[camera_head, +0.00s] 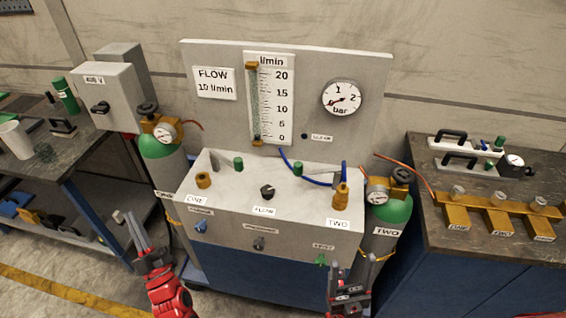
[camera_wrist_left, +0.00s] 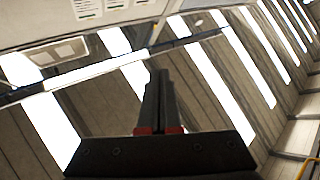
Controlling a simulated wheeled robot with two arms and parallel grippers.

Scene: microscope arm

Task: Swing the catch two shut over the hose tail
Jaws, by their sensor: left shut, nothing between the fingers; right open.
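The console (camera_head: 265,220) has a brass fitting (camera_head: 341,196) above its TWO label, at the right of its top. A blue hose (camera_head: 315,180) runs from the back panel and ends beside this fitting. A green-ended piece (camera_head: 298,169), seemingly the catch on side two, stands left of the hose end, apart from the fitting; its exact position is too small to tell. My right gripper (camera_head: 352,263) is open and empty, low in front of the console's right side. My left gripper (camera_head: 130,220) is shut and empty, left of the console; its closed fingers show in the left wrist view (camera_wrist_left: 159,95).
Green gas cylinders (camera_head: 165,160) (camera_head: 390,215) flank the console. A similar green-ended piece (camera_head: 238,163) and brass fitting (camera_head: 203,180) are on side ONE. A flow knob (camera_head: 267,192) sits mid-top. The right bench (camera_head: 470,262) holds a brass manifold (camera_head: 490,215).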

